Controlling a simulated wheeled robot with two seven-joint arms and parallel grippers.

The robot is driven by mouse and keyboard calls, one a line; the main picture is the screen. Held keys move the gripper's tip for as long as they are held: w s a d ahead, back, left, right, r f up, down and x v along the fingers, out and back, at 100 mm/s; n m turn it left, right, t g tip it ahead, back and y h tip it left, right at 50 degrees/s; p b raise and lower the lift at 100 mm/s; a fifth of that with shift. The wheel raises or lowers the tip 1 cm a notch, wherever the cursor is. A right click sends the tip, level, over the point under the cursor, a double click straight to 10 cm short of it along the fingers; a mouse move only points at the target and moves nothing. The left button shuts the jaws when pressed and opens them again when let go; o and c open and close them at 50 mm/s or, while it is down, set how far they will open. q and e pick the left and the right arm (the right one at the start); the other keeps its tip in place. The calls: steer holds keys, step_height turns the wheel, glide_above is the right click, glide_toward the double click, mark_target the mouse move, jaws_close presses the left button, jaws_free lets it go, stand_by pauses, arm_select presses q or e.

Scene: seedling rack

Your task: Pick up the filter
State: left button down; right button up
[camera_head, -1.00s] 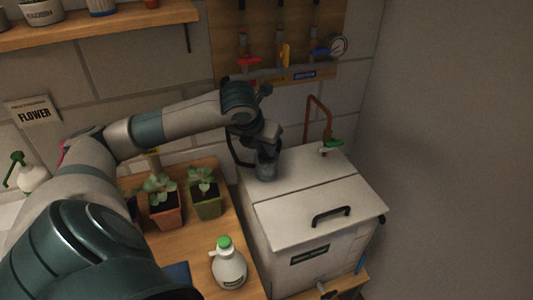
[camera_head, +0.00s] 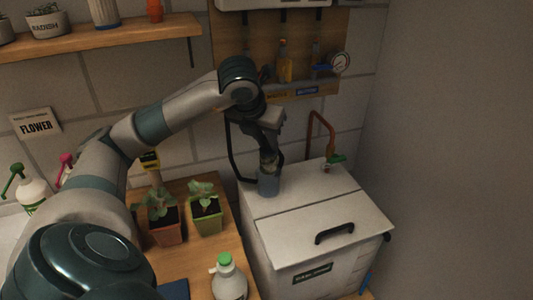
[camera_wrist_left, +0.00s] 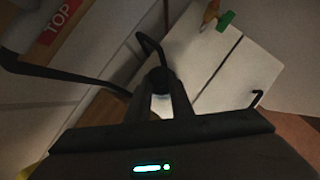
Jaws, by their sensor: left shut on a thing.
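My left gripper (camera_head: 268,160) points down over the back left of a white lidded tank (camera_head: 295,215). Just below its fingers, a blue-grey cylinder (camera_head: 268,185) stands upright at the lid. My right gripper is not in view.
A copper pipe (camera_head: 311,130) with a green fitting rises behind the tank. A black lid handle (camera_head: 334,232) sits in front. Potted seedlings (camera_head: 205,213) and a green-capped bottle (camera_head: 228,280) stand on the wooden bench at left. A tool board hangs on the wall behind. A black hose loops beside the gripper.

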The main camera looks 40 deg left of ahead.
arm_select(q)
steer(key=shift+r, duration=1.2)
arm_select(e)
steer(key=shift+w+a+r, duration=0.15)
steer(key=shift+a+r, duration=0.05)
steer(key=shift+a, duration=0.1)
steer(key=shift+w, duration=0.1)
